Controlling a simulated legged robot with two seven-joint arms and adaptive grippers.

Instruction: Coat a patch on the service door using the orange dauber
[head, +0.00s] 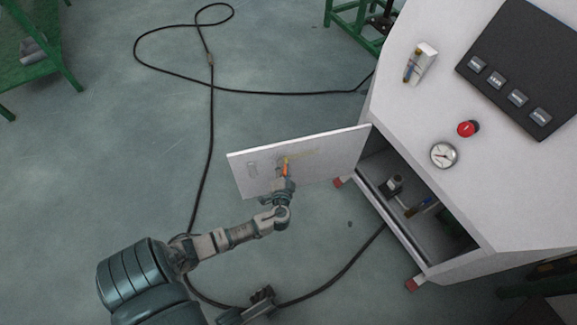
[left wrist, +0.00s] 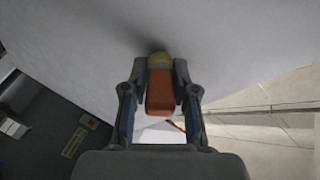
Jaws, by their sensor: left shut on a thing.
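The white service door (head: 325,155) stands swung open from the generator's lower compartment. It fills the upper part of the left wrist view (left wrist: 230,45). My left gripper (head: 284,177) is shut on the orange dauber (head: 285,168), just in front of the door. In the left wrist view the dauber's orange body (left wrist: 160,92) sits between both fingers, and its yellowish tip (left wrist: 159,60) is at the door surface, seemingly touching. A faint yellowish streak (head: 305,154) shows on the door beside the dauber.
The generator cabinet (head: 470,190) stands at the right with a red button (head: 468,128), a gauge (head: 444,155) and a small holder (head: 421,64). Its lower compartment (head: 410,195) is open. A black cable (head: 211,130) loops over the floor. Green frames stand at the back.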

